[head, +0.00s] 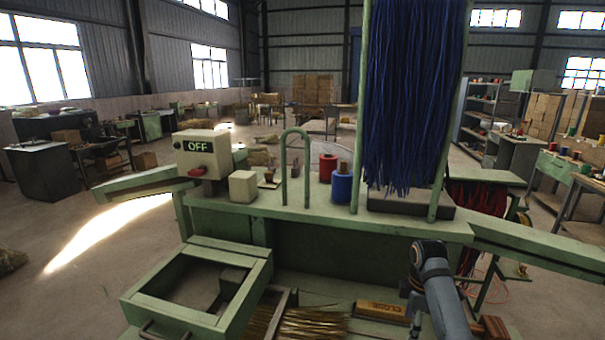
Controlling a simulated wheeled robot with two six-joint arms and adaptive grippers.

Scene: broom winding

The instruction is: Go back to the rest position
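A green workbench (300,218) stands in front of me. A blue bundle of strands (415,90) hangs from its upright green frame at the right. A control box (203,153) with an OFF display and a red button stands at the left of the bench. Part of my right arm shows at the lower right, in front of the bench; its gripper cannot be seen. My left arm and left gripper are not in the picture.
A red spool (327,167) and a blue spool (341,187) stand near a green hoop (284,165). A pale block (243,186) is beside the box. Below are an open green drawer frame (144,300), golden straw (313,324) and a labelled wooden block (383,311) near my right arm.

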